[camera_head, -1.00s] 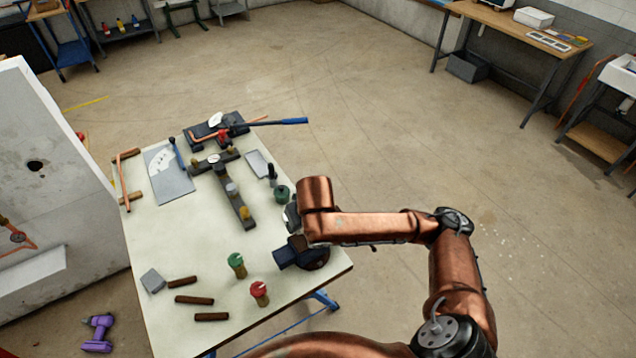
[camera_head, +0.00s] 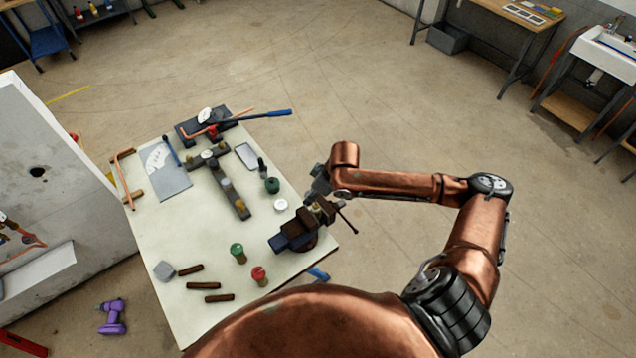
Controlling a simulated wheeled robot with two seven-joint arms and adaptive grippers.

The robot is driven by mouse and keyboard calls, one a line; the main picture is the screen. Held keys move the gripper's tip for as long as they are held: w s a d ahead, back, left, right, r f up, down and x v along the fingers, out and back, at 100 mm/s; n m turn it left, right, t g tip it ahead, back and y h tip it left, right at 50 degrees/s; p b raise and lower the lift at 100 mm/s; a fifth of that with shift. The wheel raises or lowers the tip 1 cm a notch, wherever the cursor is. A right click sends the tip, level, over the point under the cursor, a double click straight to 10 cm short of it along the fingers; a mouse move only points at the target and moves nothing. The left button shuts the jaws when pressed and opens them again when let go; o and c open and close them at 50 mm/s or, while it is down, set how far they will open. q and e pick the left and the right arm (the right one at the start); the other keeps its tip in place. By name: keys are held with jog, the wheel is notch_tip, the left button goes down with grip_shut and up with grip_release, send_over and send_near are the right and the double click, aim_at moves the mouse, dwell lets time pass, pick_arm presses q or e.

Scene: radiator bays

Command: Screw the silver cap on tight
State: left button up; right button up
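A round silver-white disc, which looks like the silver cap (camera_head: 281,205), is near the right edge of the table, between a dark green round-topped piece (camera_head: 272,185) and the dark vise (camera_head: 293,238). Whether it sits on something, or how tightly, I cannot tell. My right gripper (camera_head: 315,194) is just to the right of the cap, by the table edge and above the rear of the vise. It looks apart from the cap. Its fingers are small and dark against the vise, so their opening is unclear. My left gripper is out of view.
A dark T-shaped pipe fitting (camera_head: 233,195) lies mid-table. A green-topped piece (camera_head: 237,251), a red-topped piece (camera_head: 259,274) and brown rods (camera_head: 208,285) are at the front. A pipe bender (camera_head: 210,127) is at the back. The vise handle (camera_head: 348,221) juts past the edge.

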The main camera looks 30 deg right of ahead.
aim_at(315, 205)
jog(key=shift+s+d+r+n+p, duration=0.1)
jog(key=shift+d+r+n+p, duration=0.25)
jog(key=shift+d+p, duration=0.35)
jog(key=shift+d+r, duration=0.1)
jog(key=shift+d, duration=0.2)
jog(key=shift+f, duration=0.2)
pick_arm(q)
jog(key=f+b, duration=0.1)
jog(key=b, duration=0.1)
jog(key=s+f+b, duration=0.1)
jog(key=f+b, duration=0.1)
jog(key=b, duration=0.1)
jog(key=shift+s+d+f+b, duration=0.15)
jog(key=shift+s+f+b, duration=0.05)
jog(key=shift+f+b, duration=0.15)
pick_arm(e)
notch_tip(315, 205, down, 4)
jog(key=shift+f, duration=0.1)
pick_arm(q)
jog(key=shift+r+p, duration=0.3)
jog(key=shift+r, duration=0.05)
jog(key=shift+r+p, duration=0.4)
pick_arm(e)
jog(key=shift+d, duration=0.1)
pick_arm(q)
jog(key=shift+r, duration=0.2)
pick_arm(e)
jog(key=shift+s, duration=0.1)
